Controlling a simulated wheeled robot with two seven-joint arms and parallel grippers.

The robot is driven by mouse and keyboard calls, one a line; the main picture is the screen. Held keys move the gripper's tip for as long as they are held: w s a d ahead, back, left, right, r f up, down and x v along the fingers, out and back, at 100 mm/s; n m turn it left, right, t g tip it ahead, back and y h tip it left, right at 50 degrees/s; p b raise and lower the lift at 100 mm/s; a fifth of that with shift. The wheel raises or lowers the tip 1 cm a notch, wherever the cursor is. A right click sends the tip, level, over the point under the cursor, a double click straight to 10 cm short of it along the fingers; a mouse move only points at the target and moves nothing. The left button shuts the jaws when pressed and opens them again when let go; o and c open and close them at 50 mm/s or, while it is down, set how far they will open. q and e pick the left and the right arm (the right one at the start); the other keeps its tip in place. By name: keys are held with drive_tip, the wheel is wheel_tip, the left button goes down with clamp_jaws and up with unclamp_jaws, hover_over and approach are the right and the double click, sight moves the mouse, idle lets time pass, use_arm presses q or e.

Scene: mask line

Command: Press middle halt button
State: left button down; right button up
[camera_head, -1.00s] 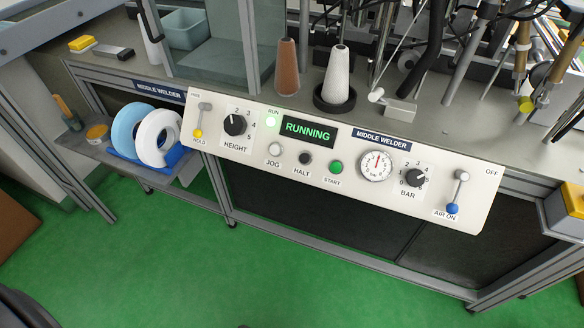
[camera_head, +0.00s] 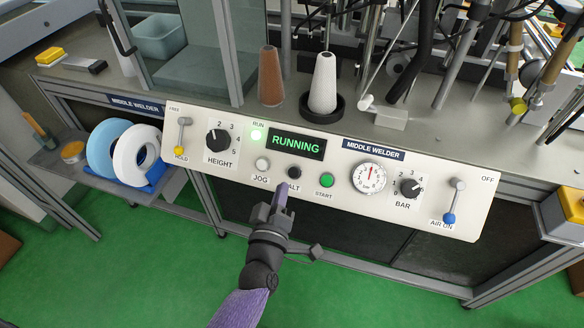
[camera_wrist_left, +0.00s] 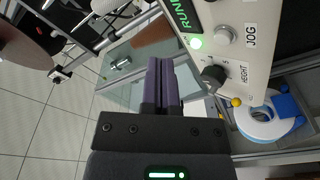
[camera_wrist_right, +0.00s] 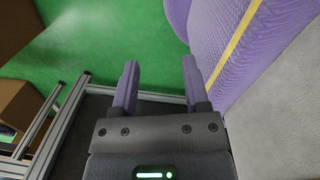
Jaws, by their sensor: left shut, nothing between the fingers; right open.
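The white MIDDLE WELDER panel (camera_head: 335,190) carries a small black HALT button (camera_head: 294,172), between the pale JOG button (camera_head: 262,163) and the green START button (camera_head: 327,180). Its display (camera_head: 296,144) reads RUNNING. My left gripper (camera_head: 281,192) is shut and empty, its tips just below the HALT button, covering part of the HALT label; contact cannot be told. In the left wrist view the shut fingers (camera_wrist_left: 161,85) point past the JOG button (camera_wrist_left: 226,35); HALT is out of that view. My right gripper (camera_wrist_right: 158,82) shows only in the right wrist view, open and empty.
The panel also has a HEIGHT knob (camera_head: 218,140), a gauge (camera_head: 368,176), a BAR knob (camera_head: 409,187) and two levers. A brown cone (camera_head: 271,77) and a white cone (camera_head: 322,83) stand behind it. Green floor (camera_head: 150,270) lies open in front.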

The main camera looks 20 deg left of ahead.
sight(294, 173)
use_arm(q)
drive_tip(key=shift+w+a+r+n+y, duration=0.2)
drive_tip(key=shift+r+n+y, duration=0.2)
drive_tip(key=shift+r+n, duration=0.15)
drive_tip(key=w+f+b, duration=0.3)
drive_tip(key=w+b, duration=0.1)
drive_tip(key=b, duration=0.1)
drive_tip(key=w+f+b, duration=0.2)
drive_tip(key=b, duration=0.1)
drive_tip(key=shift+w+d+f, duration=0.1)
drive_tip(key=shift+w+f, duration=0.2)
drive_tip(key=shift+w, duration=0.1)
use_arm(e)
wheel_tip(294, 173, down, 8)
drive_tip(key=s+g, duration=0.1)
drive_tip(key=s, duration=0.2)
drive_tip(key=shift+d+r, duration=0.2)
drive_tip(key=shift+d, duration=0.1)
